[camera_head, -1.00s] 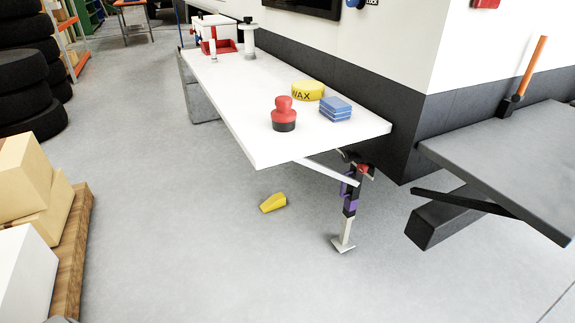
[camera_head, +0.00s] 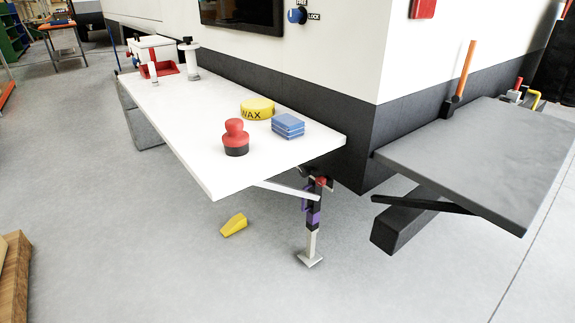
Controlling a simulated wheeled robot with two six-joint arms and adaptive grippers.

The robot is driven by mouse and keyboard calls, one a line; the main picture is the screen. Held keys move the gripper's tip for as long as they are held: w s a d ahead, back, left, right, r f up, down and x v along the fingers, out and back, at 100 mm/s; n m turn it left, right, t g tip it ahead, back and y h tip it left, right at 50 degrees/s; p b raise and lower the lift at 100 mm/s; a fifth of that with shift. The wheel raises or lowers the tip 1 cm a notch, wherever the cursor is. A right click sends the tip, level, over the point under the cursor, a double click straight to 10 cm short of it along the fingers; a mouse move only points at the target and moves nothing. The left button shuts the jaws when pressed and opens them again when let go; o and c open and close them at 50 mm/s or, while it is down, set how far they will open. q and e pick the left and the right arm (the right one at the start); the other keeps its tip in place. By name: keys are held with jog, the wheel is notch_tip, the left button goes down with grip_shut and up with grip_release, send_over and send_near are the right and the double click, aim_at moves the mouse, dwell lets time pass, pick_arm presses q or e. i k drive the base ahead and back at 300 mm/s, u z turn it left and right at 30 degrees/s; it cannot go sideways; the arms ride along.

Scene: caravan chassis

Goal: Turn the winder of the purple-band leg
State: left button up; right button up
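The purple-band leg (camera_head: 313,222) stands under the near right corner of the white table, against the dark lower wall of the caravan. It is a dark upright post with a purple band (camera_head: 313,217) and a pale foot (camera_head: 310,259) at the floor. A small red part (camera_head: 321,181) shows at its top, just under the table edge; I cannot tell whether this is the winder. A purple piece also shows on the post's left side. Neither of my grippers is in view.
The white table (camera_head: 180,130) carries a red-black knob tool (camera_head: 235,138), a yellow wax tin (camera_head: 258,108) and blue pads (camera_head: 288,125). A yellow wedge (camera_head: 233,225) lies on the floor. A grey shelf (camera_head: 480,160) juts out at right. The floor in front is clear.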

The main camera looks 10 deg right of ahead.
aim_at(304, 171)
jog(key=z, duration=0.35)
jog(key=i, duration=0.7)
jog(key=z, duration=0.6)
